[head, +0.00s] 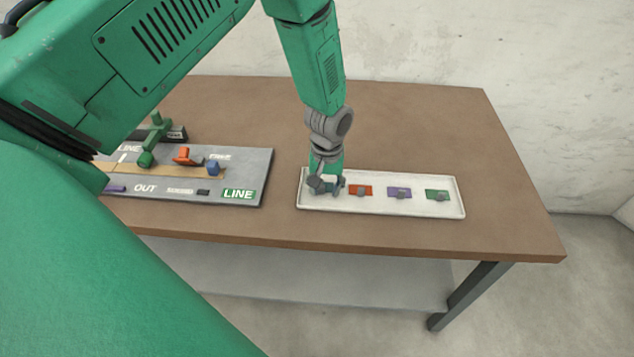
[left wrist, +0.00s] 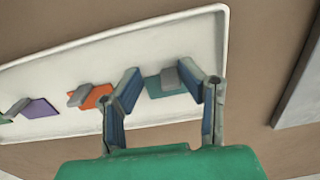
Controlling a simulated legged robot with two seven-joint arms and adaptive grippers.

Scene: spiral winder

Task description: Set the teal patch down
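The teal patch (left wrist: 160,88), a flat piece with a grey block on top, appears to lie on the white tray (left wrist: 60,54) at one end of its row. My left gripper (left wrist: 159,74) is open, with a finger on each side of the patch. The right-hand finger is close to the grey block; I cannot tell if they touch. In the head view my left gripper (head: 326,186) is low over the left end of the tray (head: 390,208) and hides most of the teal patch. My right gripper is not in view.
Orange (head: 361,190), purple (head: 399,193) and green (head: 437,195) patches lie to the right in the tray. A grey board (head: 225,170) with a LINE label, a green lever (head: 150,143) and small red and blue parts stands left. The table's right side is clear.

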